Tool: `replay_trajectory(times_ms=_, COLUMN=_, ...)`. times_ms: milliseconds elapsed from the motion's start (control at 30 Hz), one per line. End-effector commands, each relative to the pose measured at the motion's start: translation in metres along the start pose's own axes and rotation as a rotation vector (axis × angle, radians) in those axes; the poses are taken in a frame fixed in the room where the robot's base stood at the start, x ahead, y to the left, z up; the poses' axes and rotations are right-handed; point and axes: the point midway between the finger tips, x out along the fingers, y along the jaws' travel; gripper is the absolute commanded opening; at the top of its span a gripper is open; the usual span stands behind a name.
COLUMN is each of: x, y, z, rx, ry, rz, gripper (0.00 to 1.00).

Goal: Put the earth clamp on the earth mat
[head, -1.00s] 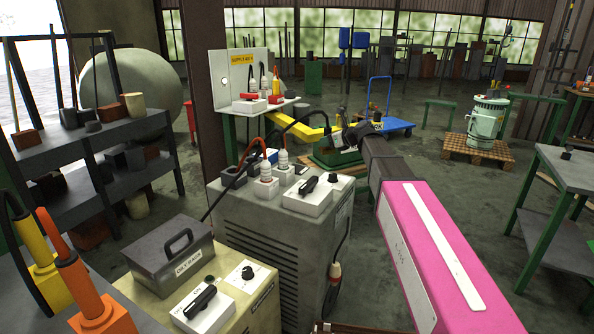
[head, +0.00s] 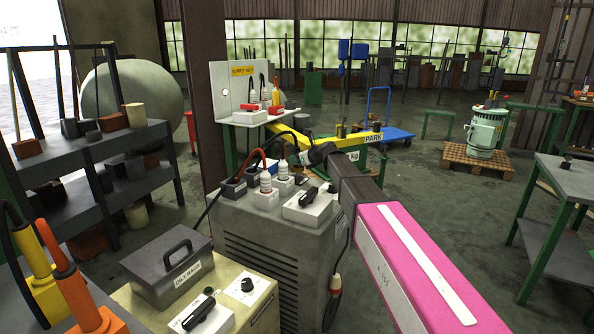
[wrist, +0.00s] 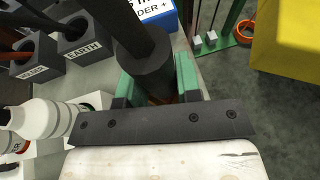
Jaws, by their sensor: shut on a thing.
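My gripper (wrist: 160,85) has its green fingers closed around a dark grey cylinder (wrist: 146,62), with a thinner dark stem rising from it. A sliver of orange-brown shows below it. I cannot tell for sure whether this is the earth clamp. In the head view my gripper (head: 318,153) is at the back edge of the grey machine (head: 290,240), and its fingers are hard to make out. A grey block labelled EARTH (wrist: 86,48), with a round hole, stands to the left of the gripper in the wrist view. I cannot pick out an earth mat.
A blue-sided WELDER + block (wrist: 158,12), partly hidden, is beyond the held cylinder. A yellow PARK beam (head: 350,142) lies behind my arm. Cables arch beside the gripper. Open floor lies right.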

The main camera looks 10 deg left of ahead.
Motion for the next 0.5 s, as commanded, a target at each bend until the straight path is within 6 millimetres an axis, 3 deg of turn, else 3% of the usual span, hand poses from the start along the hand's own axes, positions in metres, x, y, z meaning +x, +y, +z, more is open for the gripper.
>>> replay_trajectory(times_ms=500, x=0.016, y=0.0, z=-0.039, rx=0.001, ry=-0.003, rz=0.0, gripper=0.0)
